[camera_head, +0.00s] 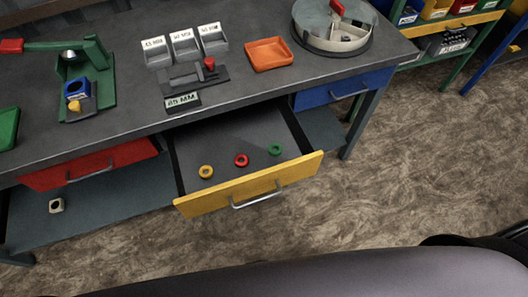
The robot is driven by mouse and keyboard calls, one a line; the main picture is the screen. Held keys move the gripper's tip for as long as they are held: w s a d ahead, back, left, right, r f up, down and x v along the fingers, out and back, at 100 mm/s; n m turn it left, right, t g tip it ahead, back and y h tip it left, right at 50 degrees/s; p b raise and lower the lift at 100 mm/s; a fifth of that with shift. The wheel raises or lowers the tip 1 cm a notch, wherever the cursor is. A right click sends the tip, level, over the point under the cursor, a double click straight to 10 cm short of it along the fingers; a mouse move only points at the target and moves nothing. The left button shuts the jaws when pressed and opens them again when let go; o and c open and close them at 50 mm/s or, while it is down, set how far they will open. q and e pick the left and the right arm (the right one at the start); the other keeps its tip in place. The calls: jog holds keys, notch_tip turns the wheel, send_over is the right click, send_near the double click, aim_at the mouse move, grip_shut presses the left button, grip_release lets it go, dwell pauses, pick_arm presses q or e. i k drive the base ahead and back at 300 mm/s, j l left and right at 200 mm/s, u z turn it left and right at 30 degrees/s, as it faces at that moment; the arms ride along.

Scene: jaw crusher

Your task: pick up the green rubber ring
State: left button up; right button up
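The green rubber ring (275,149) lies flat in the open yellow-fronted drawer (248,187), toward its right side. A red ring (241,160) lies in the middle of the drawer and a yellow ring (206,171) lies to the left. The three rings are apart from each other. Neither of my grippers shows in the head view.
The grey workbench (125,98) holds a green press (85,75), labelled bins (184,45), an orange tray (269,54) and a round divided tray (333,27). The red drawer (90,165) and blue drawer (342,88) are shut. The floor (420,165) to the right is clear.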

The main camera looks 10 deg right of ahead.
aim_at(272, 146)
jog(key=k+j+z, duration=0.1)
jog(key=j+z, duration=0.3)
jog(key=k+j+z, duration=0.1)
jog(key=j+z, duration=0.3)
jog(key=l, duration=0.1)
